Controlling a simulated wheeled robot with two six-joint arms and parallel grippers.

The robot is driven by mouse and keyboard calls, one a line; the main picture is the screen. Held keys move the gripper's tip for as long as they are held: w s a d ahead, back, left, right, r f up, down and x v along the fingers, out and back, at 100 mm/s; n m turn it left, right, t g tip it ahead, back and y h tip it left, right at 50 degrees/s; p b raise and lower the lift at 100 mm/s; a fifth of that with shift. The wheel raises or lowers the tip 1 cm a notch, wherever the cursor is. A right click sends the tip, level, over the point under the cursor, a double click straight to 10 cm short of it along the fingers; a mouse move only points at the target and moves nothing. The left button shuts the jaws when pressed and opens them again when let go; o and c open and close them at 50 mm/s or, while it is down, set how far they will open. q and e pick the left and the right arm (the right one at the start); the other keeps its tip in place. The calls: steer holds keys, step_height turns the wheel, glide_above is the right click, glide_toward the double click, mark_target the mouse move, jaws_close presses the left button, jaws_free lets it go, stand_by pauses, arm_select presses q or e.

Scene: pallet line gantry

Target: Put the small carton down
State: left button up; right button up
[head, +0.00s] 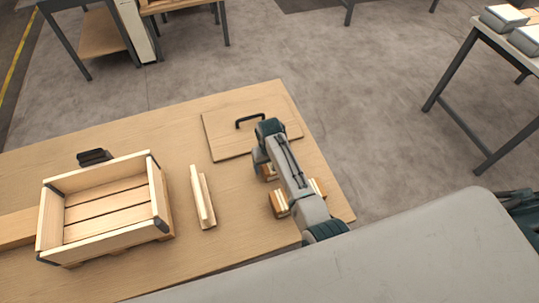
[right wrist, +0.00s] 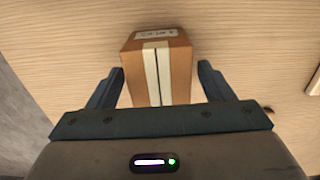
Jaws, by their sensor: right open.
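The small carton (right wrist: 150,70), brown with pale tape strips and a label, rests on the table between the fingers of my right gripper (right wrist: 160,68) in the right wrist view. The fingers are spread, with a visible gap on each side of it. In the head view a small brown carton (head: 269,173) shows at the edge of my right wrist, which hides part of it. A brown and white carton shape (head: 279,204) shows on both sides of my right forearm, its middle hidden. My left gripper is not in view.
The wooden table (head: 240,225) holds an open slatted crate (head: 158,195), a wooden rail piece (head: 201,196) and a flat board (head: 222,140) with a black handle (head: 250,119). A small black object (head: 94,157) lies behind the crate. Another table (head: 485,35) stands at right.

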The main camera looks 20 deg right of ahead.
step_height(320, 180, up, 10)
steer(key=shift+r+b, duration=0.25)
steer(key=shift+b, duration=0.3)
